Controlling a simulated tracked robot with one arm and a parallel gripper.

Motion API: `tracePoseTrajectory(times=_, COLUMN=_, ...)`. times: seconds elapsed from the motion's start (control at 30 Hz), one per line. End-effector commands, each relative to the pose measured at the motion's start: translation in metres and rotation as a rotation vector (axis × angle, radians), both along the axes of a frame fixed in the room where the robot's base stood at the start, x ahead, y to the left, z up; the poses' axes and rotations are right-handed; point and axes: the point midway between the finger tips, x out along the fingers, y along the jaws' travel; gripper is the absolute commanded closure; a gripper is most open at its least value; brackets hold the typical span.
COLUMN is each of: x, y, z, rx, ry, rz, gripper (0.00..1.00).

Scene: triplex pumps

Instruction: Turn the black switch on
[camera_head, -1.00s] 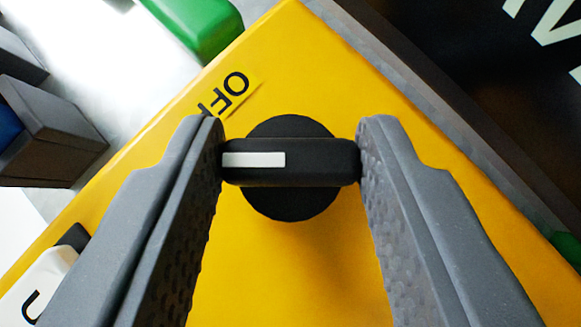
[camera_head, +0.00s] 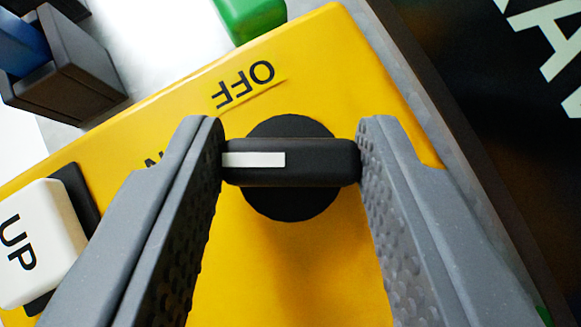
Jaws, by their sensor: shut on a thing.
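The black switch (camera_head: 291,178) is a round knob with a raised bar and a white mark on the bar's left end. It sits on a yellow panel (camera_head: 285,270). My gripper (camera_head: 290,150) is shut on the bar, one grey finger against each end. The white mark points left in the picture. An "OFF" label (camera_head: 244,86) is above and left of the knob, upside down. Part of another label, with an "N" (camera_head: 153,160), shows beside the left finger, which hides the rest.
A white "UP" button (camera_head: 36,243) is on the panel at the lower left. A green part (camera_head: 249,16) is beyond the panel's top edge. A dark open box (camera_head: 66,80) is at the upper left. A black surface with white letters (camera_head: 510,110) lies at the right.

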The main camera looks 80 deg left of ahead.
Motion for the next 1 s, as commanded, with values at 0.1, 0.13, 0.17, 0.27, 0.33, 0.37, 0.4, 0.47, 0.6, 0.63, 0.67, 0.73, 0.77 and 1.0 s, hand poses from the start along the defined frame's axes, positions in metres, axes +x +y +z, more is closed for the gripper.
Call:
tracePoseTrajectory(times=0.1, x=-0.001, y=0.0, z=-0.003, rx=-0.001, ry=0.008, rz=0.004, gripper=0.86)
tracePoseTrajectory(times=0.13, x=-0.001, y=0.0, z=-0.003, rx=-0.001, ry=0.008, rz=0.004, gripper=0.86)
tracePoseTrajectory(times=0.17, x=-0.001, y=0.0, z=-0.003, rx=-0.001, ry=0.008, rz=0.004, gripper=0.86)
tracePoseTrajectory(times=0.27, x=-0.001, y=0.0, z=-0.003, rx=-0.001, ry=0.008, rz=0.004, gripper=0.86)
tracePoseTrajectory(times=0.33, x=-0.001, y=0.0, z=-0.003, rx=-0.001, ry=0.009, rz=0.003, gripper=0.55)
tracePoseTrajectory(times=0.37, x=-0.001, y=0.0, z=-0.003, rx=-0.002, ry=0.008, rz=0.003, gripper=0.47)
tracePoseTrajectory(times=0.4, x=-0.001, y=0.0, z=-0.003, rx=-0.001, ry=0.007, rz=0.003, gripper=0.42)
tracePoseTrajectory(times=0.47, x=-0.001, y=0.0, z=-0.002, rx=-0.001, ry=0.006, rz=0.001, gripper=0.42)
tracePoseTrajectory(times=0.6, x=-0.001, y=0.0, z=-0.002, rx=0.0, ry=0.004, rz=0.001, gripper=0.42)
tracePoseTrajectory(times=0.63, x=-0.001, y=0.0, z=-0.001, rx=0.0, ry=0.004, rz=0.001, gripper=0.42)
tracePoseTrajectory(times=0.67, x=-0.001, y=-0.001, z=-0.001, rx=0.0, ry=0.003, rz=0.0, gripper=0.42)
tracePoseTrajectory(times=0.73, x=0.0, y=-0.002, z=0.001, rx=0.0, ry=0.003, rz=0.0, gripper=0.42)
tracePoseTrajectory(times=0.77, x=0.0, y=-0.002, z=0.002, rx=0.0, ry=0.003, rz=0.0, gripper=0.42)
tracePoseTrajectory(times=1.0, x=-0.001, y=-0.019, z=0.025, rx=-0.001, ry=0.002, rz=0.002, gripper=0.42)
